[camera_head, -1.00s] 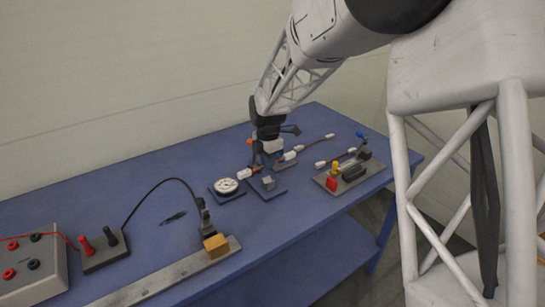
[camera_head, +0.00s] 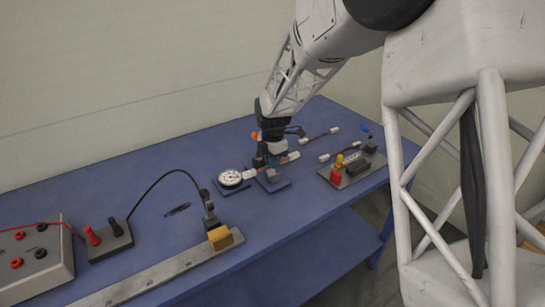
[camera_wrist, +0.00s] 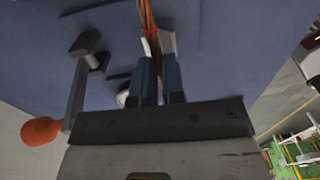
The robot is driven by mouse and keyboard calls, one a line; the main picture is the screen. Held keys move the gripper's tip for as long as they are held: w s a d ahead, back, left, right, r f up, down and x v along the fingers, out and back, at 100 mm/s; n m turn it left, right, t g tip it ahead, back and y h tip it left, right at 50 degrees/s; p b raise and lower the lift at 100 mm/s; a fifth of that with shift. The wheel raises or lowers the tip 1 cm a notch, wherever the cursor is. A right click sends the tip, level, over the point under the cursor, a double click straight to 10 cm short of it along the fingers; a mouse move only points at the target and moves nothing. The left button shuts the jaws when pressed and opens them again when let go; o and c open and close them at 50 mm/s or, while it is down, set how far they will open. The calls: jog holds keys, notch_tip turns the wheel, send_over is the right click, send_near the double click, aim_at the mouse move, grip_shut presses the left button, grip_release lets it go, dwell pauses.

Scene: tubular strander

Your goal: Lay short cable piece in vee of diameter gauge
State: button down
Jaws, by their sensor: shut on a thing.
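My gripper (camera_head: 272,163) is low over the diameter gauge, with its fingers (camera_wrist: 159,80) shut on the short cable piece. The cable piece (camera_wrist: 147,14) is copper-coloured with a red band; in the head view its pale ends (camera_head: 250,172) show on either side of my gripper. The gauge has a round white dial (camera_head: 230,178) at left and a small grey block (camera_head: 270,175) on a blue base plate (camera_head: 276,186). The cable is at the block, but I cannot tell whether it touches the vee, which my fingers partly hide.
Right of the gauge lie other cable pieces (camera_head: 322,135) and a plate with red and yellow parts (camera_head: 352,170). A long metal rail (camera_head: 160,280), a black terminal block (camera_head: 110,240) and a grey box (camera_head: 40,262) stand at left. The blue table behind the dial is clear.

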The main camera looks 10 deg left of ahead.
aim_at(273, 175)
jog(key=shift+f, duration=1.7)
jog(key=shift+s+f, duration=0.1)
jog(key=shift+f, duration=0.15)
jog(key=c, duration=1.1)
grip_release()
jog(key=shift+f, duration=0.15)
jog(key=shift+c, duration=0.2)
jog(key=shift+s+d+f, duration=0.1)
jog(key=shift+d, duration=0.05)
jog(key=shift+c, duration=0.2)
jog(key=shift+r, duration=0.5)
jog(key=shift+c, duration=0.5)
jog(key=shift+o, duration=0.8)
jog(key=r, duration=0.8)
jog(key=shift+w+a+r, duration=0.25)
jog(key=shift+r, duration=0.05)
